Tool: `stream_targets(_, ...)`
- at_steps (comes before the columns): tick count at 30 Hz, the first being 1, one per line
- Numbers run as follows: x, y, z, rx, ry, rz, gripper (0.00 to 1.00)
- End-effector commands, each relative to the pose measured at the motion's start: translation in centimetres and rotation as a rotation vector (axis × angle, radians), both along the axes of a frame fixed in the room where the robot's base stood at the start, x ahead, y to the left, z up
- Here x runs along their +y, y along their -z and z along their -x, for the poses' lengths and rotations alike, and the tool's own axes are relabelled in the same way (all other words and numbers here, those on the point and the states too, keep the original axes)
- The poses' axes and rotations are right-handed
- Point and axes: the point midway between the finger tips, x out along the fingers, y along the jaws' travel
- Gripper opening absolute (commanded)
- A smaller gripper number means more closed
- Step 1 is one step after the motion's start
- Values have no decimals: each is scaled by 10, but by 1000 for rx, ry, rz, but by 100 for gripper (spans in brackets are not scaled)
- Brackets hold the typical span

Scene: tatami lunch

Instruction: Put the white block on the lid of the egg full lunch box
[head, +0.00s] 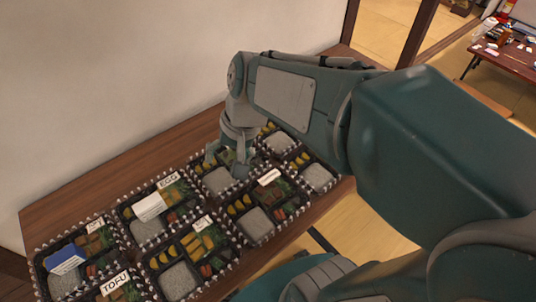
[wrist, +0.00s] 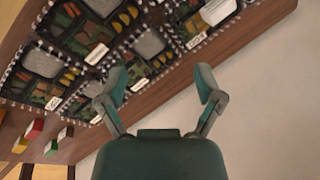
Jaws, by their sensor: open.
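The white block (head: 148,207) lies flat on the lid of a lunch box (head: 150,231) whose tag reads like EGG. In the wrist view the white block (wrist: 217,11) shows at the top, on the box with a white tag. My gripper (head: 226,163) is over the back row, just right of that box, above a neighbouring box. It is apart from the white block. The wrist view shows my gripper (wrist: 160,75) with its two fingers spread and nothing between them.
A TOFU-tagged box (head: 115,283) is in front. Several other boxes crowd the wooden table (head: 60,200). The wrist view shows coloured blocks (wrist: 35,128) at lower left. A wall (head: 130,70) stands behind.

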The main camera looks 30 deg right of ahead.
Motion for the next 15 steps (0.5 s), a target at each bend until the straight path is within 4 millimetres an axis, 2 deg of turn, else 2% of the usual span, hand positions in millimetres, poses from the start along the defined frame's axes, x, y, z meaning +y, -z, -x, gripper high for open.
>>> stream_targets(3,-16,-15,22,-130,-70,103,85)
stream_targets(9,-41,-32,53,-318,-174,277,85)
stream_targets(15,-54,-40,67,-412,-228,378,85)
